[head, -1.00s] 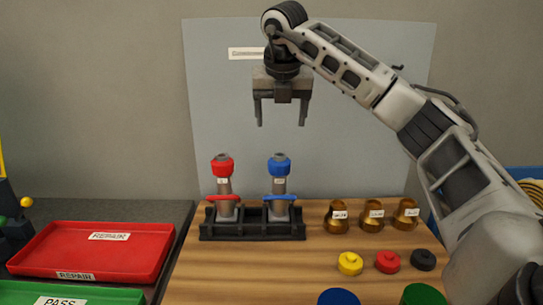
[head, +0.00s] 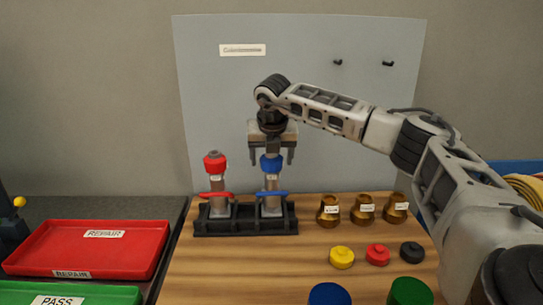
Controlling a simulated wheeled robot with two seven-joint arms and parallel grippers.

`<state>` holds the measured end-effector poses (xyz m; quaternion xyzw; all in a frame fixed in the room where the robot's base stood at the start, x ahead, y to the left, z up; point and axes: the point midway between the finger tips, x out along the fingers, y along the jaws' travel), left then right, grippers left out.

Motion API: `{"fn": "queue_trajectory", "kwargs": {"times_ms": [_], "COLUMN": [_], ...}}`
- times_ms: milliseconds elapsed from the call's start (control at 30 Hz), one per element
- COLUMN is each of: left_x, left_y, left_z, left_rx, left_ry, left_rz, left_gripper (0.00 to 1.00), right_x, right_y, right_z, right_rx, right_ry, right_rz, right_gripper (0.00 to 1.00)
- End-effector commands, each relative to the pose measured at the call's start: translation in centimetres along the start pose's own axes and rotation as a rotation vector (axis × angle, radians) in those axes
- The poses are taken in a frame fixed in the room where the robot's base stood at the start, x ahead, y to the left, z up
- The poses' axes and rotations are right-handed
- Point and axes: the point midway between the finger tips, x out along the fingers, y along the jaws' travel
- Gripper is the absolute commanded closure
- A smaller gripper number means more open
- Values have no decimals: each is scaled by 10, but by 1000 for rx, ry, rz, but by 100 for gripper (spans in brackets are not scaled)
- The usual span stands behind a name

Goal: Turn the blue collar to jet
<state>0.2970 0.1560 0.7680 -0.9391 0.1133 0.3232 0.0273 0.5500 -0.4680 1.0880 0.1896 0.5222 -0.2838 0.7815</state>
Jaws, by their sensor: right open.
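The blue collar (head: 271,163) sits at the top of a grey nozzle post with a blue lever (head: 262,193). The post stands upright in the right side of a black rack (head: 247,224). My right gripper (head: 272,158) is open, pointing down, with its fingers on either side of the collar's upper part. I cannot tell whether the fingers touch it. A red collar (head: 214,163) tops a matching post with a red lever (head: 216,195) to the left. My left gripper is not in view.
Several brass fittings with labels (head: 363,209) stand right of the rack. Yellow (head: 342,257), red (head: 378,255) and black knobs (head: 412,252) lie in front of them. A red REPAIR tray (head: 85,249) and a green PASS tray (head: 85,293) are at left. A grey panel (head: 310,110) stands behind.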

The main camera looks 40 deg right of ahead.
Motion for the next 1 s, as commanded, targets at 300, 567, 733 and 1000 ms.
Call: {"fn": "queue_trajectory", "kwargs": {"times_ms": [300,567,733,1000], "left_x": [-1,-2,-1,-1], "left_y": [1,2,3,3], "left_z": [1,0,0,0], "left_rx": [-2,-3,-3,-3], "left_ry": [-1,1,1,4], "left_rz": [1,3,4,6], "left_gripper": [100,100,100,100], "right_x": [0,0,0,0], "right_y": [0,0,1,2], "right_z": [0,0,0,0], "right_rx": [0,20,83,276], "right_ry": [0,0,0,1], "right_rz": [0,-8,-33,-113], "right_gripper": [73,73,73,73]}}
